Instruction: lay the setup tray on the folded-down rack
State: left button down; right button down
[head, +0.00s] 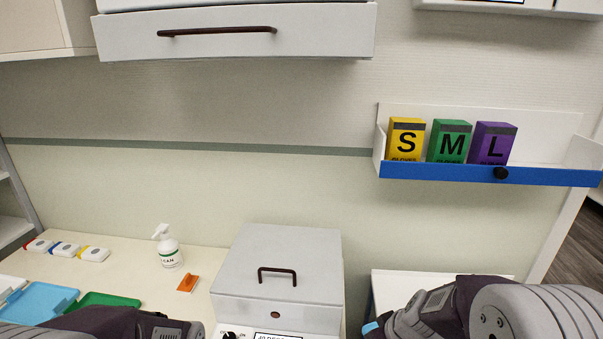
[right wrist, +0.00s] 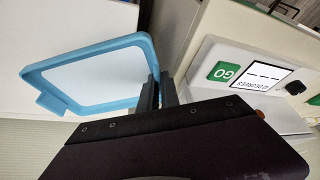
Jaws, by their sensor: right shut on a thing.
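The setup tray (right wrist: 95,70), a pale panel with a light-blue raised rim, is in the right wrist view. My right gripper (right wrist: 157,92) is shut on its rim at one side. In the head view my right arm covers most of it; a small blue bit (head: 371,327) shows beside the arm. A white flat surface (head: 385,286) lies behind my right arm, right of the grey box; it may be the folded-down rack, but I cannot tell. My left arm is at the bottom left of the head view, its fingertips out of view.
A grey lidded box (head: 310,258) stands on the counter. Left of it are a pump bottle (head: 169,253), an orange piece (head: 188,284), and blue (head: 45,298) and green (head: 105,299) trays. A blue-fronted wall shelf (head: 440,172) holds glove boxes above my right arm.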

jog(key=shift+s+d+f+m+h, duration=0.2)
jog(key=shift+d+m+h, duration=0.1)
jog(key=shift+m, duration=0.5)
jog(key=shift+w+d+m, duration=0.15)
jog(key=shift+w+m, duration=0.05)
jog(key=shift+m, duration=0.3)
jog(key=shift+w+r+m+h, duration=0.1)
jog(key=shift+w+m+h, duration=0.2)
jog(key=shift+m+h, duration=0.3)
